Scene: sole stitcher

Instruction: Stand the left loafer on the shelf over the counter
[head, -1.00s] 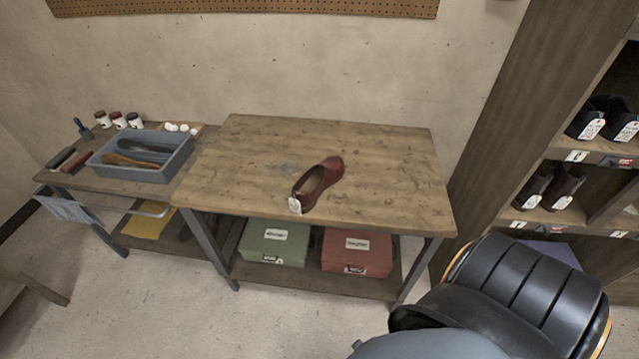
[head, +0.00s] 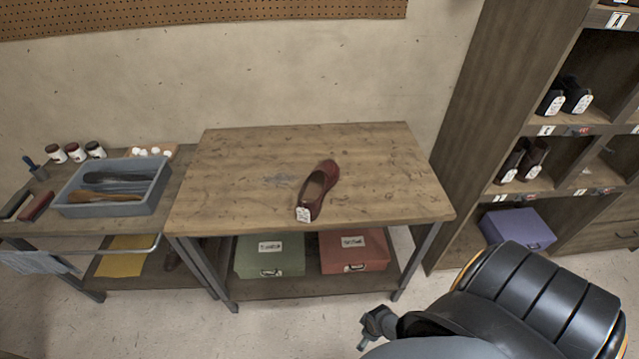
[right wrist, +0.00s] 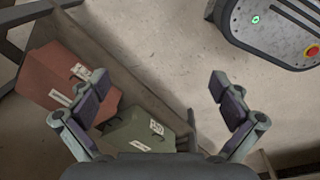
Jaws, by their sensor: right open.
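A single dark red loafer (head: 319,187) lies on the wooden workbench (head: 230,165), its toe toward the back right. A white tag (head: 304,214) hangs at its heel end. My right gripper (head: 372,328) shows partly at the bottom of the head view, low in front of the bench and apart from the loafer. In the right wrist view my right gripper (right wrist: 165,100) is open with nothing between its fingers. The loafer is not in the right wrist view. My left gripper is not in view.
A shelf unit (head: 470,130) with tagged shoes and a purple box (head: 517,229) stands at the right. A green box (head: 270,255) and a red box (head: 354,250) sit under the bench. A grey tray (head: 158,196) is on the left side table. The bench top is otherwise clear.

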